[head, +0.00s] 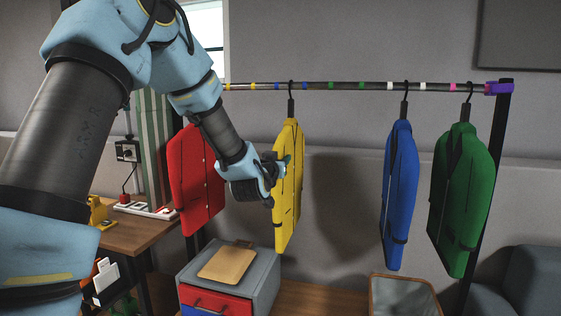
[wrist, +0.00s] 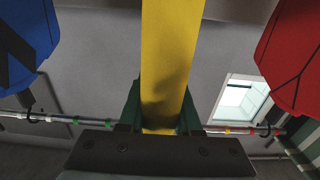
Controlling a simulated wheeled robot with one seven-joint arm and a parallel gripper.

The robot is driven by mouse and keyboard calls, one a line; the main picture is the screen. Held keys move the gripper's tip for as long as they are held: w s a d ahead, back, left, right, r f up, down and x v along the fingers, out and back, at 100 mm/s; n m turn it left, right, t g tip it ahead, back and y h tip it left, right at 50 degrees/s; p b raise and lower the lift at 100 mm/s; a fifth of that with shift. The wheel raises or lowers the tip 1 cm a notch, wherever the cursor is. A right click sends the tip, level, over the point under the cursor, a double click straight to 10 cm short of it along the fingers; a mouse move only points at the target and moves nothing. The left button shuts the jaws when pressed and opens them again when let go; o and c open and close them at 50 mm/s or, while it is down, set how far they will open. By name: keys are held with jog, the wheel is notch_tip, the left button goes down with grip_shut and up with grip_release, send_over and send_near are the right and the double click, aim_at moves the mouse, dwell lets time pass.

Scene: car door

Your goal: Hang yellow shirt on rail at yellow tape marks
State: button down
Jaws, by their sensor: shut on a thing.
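The yellow shirt (head: 287,200) hangs upright on a hanger whose hook (head: 291,87) overlaps the rail (head: 345,86) between two blue tape marks. I cannot tell if the hook rests on the rail. The yellow tape marks (head: 253,86) are on the rail, left of the hook. My gripper (head: 283,166) is shut on the yellow shirt's upper left side. In the wrist view, its green fingers (wrist: 162,112) stand on both sides of the yellow shirt (wrist: 168,50). The hook is hidden there.
A red shirt (head: 195,180) hangs left of the yellow one, partly behind my arm. A blue shirt (head: 399,195) and a green shirt (head: 463,200) hang to the right, leaving a wide gap. Below stand a grey drawer cabinet (head: 262,275) and a bin (head: 403,296).

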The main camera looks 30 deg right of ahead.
jog(key=shift+r, duration=0.1)
jog(key=c, duration=0.5)
grip_release()
jog(key=shift+s+a, duration=0.1)
jog(key=shift+s+a+f, duration=0.2)
jog(key=shift+s, duration=0.05)
jog(key=b+v, duration=0.4)
jog(key=v, duration=0.6)
jog(key=a+f+n+g+y, duration=0.25)
jog(key=a+f, duration=0.35)
jog(key=a, duration=0.3)
jog(key=a+f+n+g+y, duration=0.15)
jog(key=a+f+y, duration=0.3)
jog(key=a, duration=0.45)
jog(key=a+f+n+g+y, duration=0.1)
jog(key=a+f+g+y, duration=0.2)
jog(key=a+f, duration=0.45)
jog(key=s+a+g, duration=0.1)
jog(key=s+a, duration=0.2)
jog(key=s+a+f+n+g+y, duration=0.1)
jog(key=s+a+g, duration=0.1)
jog(key=s+a, duration=0.2)
jog(key=s+a+n+g+y, duration=0.1)
jog(key=s+a, duration=0.2)
jog(key=shift+s+a+f+g, duration=0.25)
jog(key=shift+a+f+g, duration=0.05)
jog(key=shift+a, duration=0.1)
